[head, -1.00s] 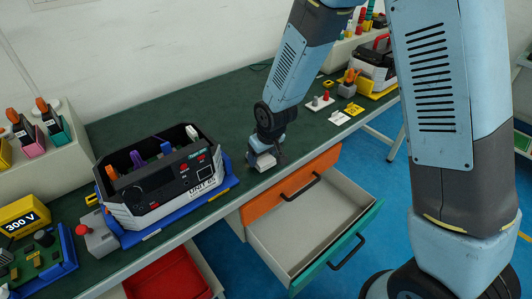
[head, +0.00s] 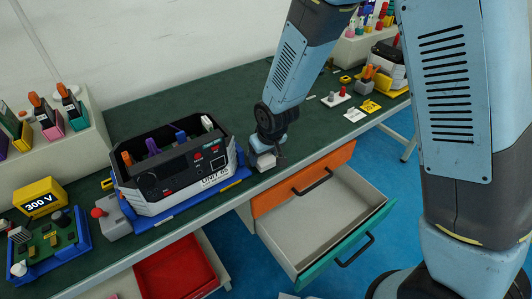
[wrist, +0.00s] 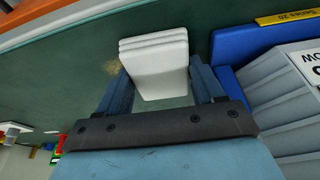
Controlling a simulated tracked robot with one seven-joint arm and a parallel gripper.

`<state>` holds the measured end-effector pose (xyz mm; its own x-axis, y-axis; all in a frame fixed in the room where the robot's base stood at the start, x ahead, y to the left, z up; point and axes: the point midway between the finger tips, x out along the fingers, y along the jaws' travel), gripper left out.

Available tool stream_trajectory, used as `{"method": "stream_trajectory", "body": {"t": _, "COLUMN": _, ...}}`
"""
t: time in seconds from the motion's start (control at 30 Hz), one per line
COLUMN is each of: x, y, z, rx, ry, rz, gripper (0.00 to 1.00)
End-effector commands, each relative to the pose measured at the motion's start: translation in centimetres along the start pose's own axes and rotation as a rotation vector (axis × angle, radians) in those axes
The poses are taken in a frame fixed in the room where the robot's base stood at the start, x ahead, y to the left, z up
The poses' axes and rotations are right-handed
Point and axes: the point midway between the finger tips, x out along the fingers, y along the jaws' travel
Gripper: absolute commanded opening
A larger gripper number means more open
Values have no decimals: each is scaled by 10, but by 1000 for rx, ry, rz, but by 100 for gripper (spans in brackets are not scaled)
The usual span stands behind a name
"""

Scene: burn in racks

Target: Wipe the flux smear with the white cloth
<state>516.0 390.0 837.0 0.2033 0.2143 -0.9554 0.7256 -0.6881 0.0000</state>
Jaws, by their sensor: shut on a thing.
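My gripper (wrist: 157,88) is shut on the white cloth (wrist: 158,62), a folded pad between its fingers in the wrist view. In the head view my gripper (head: 268,150) is low over the green bench top, with the cloth (head: 264,162) under it, near the front edge and right of the blue tray. A faint tan flux smear (wrist: 111,68) shows on the bench just left of the cloth in the wrist view. Part of the smear may be hidden by the cloth and a finger. I cannot tell whether the cloth touches the bench.
The UNIT box (head: 175,165) stands in a blue tray (head: 240,174) close to my gripper. An open drawer (head: 300,240) with a green front is below the bench edge. Bench behind my gripper (head: 215,100) is clear.

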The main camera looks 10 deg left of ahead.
Motion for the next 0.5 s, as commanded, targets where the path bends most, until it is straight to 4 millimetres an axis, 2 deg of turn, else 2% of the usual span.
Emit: {"method": "stream_trajectory", "body": {"t": 0.5, "x": -2, "y": -38, "z": 1, "rx": -13, "ry": 0, "rz": -7, "gripper": 42}}
